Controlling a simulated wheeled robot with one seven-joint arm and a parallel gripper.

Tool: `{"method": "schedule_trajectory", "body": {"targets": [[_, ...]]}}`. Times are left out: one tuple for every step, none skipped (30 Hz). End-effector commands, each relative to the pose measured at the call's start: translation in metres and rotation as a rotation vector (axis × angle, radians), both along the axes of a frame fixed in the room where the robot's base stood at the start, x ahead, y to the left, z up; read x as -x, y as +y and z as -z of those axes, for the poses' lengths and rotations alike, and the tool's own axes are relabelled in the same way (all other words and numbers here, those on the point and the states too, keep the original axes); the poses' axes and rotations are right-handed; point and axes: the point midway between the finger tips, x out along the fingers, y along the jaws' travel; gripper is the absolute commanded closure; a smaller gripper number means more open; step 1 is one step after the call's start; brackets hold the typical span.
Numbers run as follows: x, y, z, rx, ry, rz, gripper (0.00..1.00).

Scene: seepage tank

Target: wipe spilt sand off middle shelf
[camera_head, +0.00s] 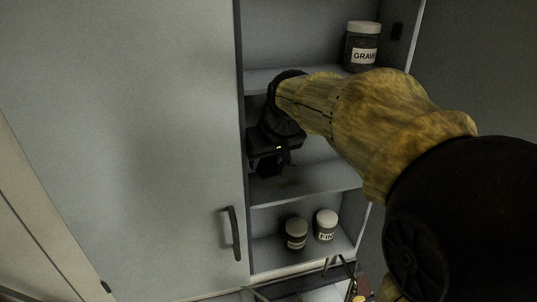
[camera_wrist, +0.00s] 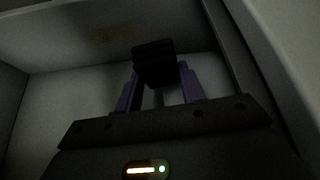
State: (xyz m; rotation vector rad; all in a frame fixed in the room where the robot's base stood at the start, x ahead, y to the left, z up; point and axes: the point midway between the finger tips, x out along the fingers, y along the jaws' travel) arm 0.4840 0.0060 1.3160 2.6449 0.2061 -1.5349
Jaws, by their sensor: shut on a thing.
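The middle shelf (camera_head: 325,177) is a grey board inside the open cabinet. A faint brownish patch of spilt sand (camera_head: 290,183) shows on it, and the sand also shows dimly at the upper left of the wrist view (camera_wrist: 113,33). My gripper (camera_head: 268,168) is inside the cabinet, at the left above the shelf. In the wrist view its purple fingers (camera_wrist: 158,90) are shut on a dark block (camera_wrist: 154,64), whose kind I cannot tell. The block looks apart from the sand patch; whether it touches the shelf is unclear.
A jar labelled GRAVEL (camera_head: 362,46) stands on the upper shelf (camera_head: 262,79). Two lidded jars, one dark (camera_head: 296,233) and one white-lidded (camera_head: 326,225), stand on the lower shelf (camera_head: 275,258). A closed door (camera_head: 130,130) with a dark handle (camera_head: 232,233) is close on the left.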

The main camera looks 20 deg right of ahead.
Motion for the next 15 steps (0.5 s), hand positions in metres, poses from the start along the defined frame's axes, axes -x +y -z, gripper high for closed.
{"method": "schedule_trajectory", "body": {"targets": [[0.000, 0.000, 0.010, 0.000, 0.000, 0.001, 0.82], [0.000, 0.000, 0.013, 0.000, 0.000, 0.001, 0.82], [0.000, -0.001, 0.016, 0.000, 0.000, 0.001, 0.82], [0.000, -0.001, 0.019, 0.000, 0.000, 0.001, 0.82], [0.000, -0.001, 0.022, 0.000, 0.000, 0.001, 0.82], [0.000, -0.001, 0.025, 0.000, -0.001, 0.001, 0.82], [0.000, -0.001, 0.028, 0.000, -0.001, 0.002, 0.82], [0.000, -0.001, 0.030, 0.000, -0.001, 0.001, 0.82], [0.000, -0.001, 0.032, 0.000, -0.001, 0.001, 0.82], [0.000, 0.000, 0.033, 0.000, -0.002, 0.001, 0.82], [0.000, 0.000, 0.034, 0.000, -0.002, 0.001, 0.82], [0.000, 0.000, 0.035, 0.001, -0.002, 0.000, 0.82], [0.000, 0.000, 0.036, 0.001, -0.002, 0.000, 0.82], [0.000, 0.000, 0.036, 0.001, -0.002, 0.000, 0.82], [0.000, 0.000, 0.036, 0.000, -0.002, -0.001, 0.82]]}}
